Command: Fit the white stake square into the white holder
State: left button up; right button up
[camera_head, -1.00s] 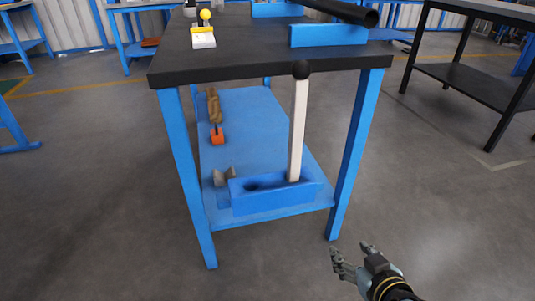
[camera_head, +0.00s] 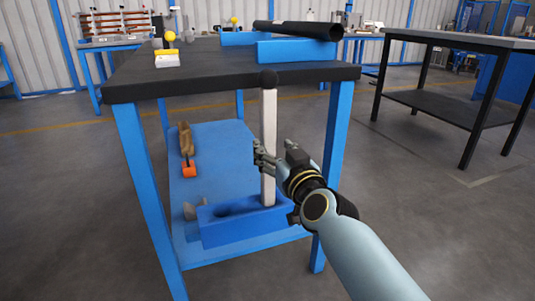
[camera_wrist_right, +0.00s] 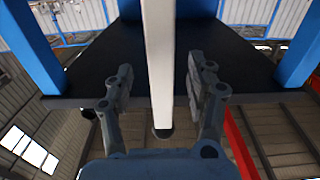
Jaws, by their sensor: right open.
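The white stake (camera_head: 268,140), a long square bar with a black ball (camera_head: 268,79) at its top, stands nearly upright in a blue block (camera_head: 245,228) on the lower shelf. My right gripper (camera_head: 263,158) is beside the stake's middle, with its fingers apart. In the right wrist view the stake (camera_wrist_right: 160,60) runs between the two open fingers; I cannot tell whether they touch it. My left gripper is not in view.
The black tabletop (camera_head: 215,68) overhangs the shelf, with blue legs (camera_head: 335,150) at its corners. A dark tube (camera_head: 300,30) and blue blocks (camera_head: 310,49) lie on top. A brown and orange tool (camera_head: 188,150) lies on the shelf.

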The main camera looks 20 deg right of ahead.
aim_at(270, 146)
jog(key=w, duration=0.4)
jog(key=shift+w+a+f, duration=0.15)
jog(key=shift+w+f, duration=0.05)
grip_shut()
